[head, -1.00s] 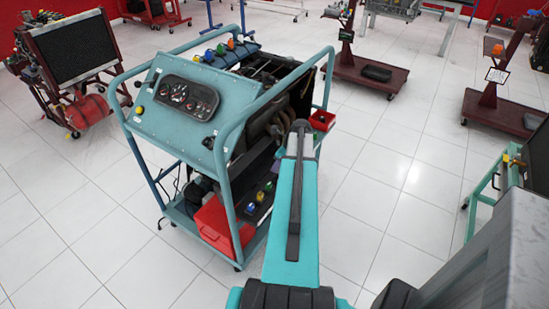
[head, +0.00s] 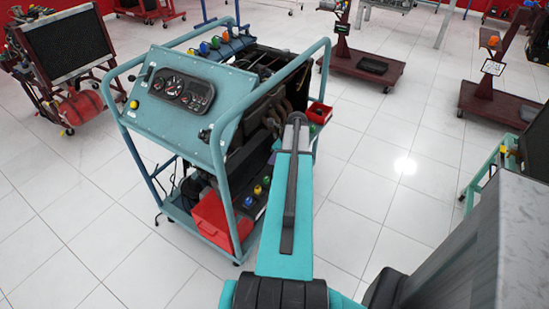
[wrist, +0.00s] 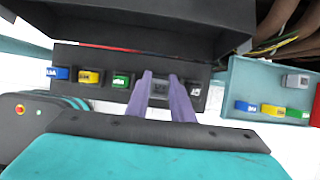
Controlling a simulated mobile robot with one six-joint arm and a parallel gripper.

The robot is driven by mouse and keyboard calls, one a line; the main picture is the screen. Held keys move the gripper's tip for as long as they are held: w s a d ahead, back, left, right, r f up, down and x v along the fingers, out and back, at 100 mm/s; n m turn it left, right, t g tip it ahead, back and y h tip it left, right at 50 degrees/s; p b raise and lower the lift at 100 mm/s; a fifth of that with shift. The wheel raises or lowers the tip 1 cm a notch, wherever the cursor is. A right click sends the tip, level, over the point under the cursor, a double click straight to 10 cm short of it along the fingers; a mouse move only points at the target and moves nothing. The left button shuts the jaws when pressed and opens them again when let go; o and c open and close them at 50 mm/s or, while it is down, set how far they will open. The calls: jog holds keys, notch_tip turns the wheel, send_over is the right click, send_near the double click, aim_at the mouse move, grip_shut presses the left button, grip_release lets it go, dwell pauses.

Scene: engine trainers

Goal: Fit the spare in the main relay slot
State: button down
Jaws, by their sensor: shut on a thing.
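In the wrist view, my gripper (wrist: 162,82) has its two purple fingers closed on the sides of a small grey relay (wrist: 160,88). The relay is in line with a row on a black relay panel (wrist: 70,57). I cannot tell whether it is seated in a slot or just above it. To its left are a green relay (wrist: 121,80), a yellow one (wrist: 90,77) and a blue one (wrist: 57,73). To its right is another grey block (wrist: 196,88). In the head view, my arm hides the gripper; the teal engine trainer (head: 215,78) stands ahead.
In the wrist view, a teal tray (wrist: 245,75) at the right holds a grey relay (wrist: 296,80) and several coloured ones. A dark housing (wrist: 150,20) overhangs the panel; cables (wrist: 285,30) hang at the upper right. In the head view, a red bin (head: 319,112) is on the trainer's right side.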

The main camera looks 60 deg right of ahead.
jog(key=shift+f+b, duration=0.9)
jog(key=shift+f, duration=1.05)
jog(key=shift+p, duration=0.7)
dwell(1.1)
jog(key=shift+f, duration=0.6)
dwell(1.2)
jog(key=c, duration=1.6)
grip_release()
jog(key=shift+o, duration=0.2)
jog(key=shift+r, duration=0.1)
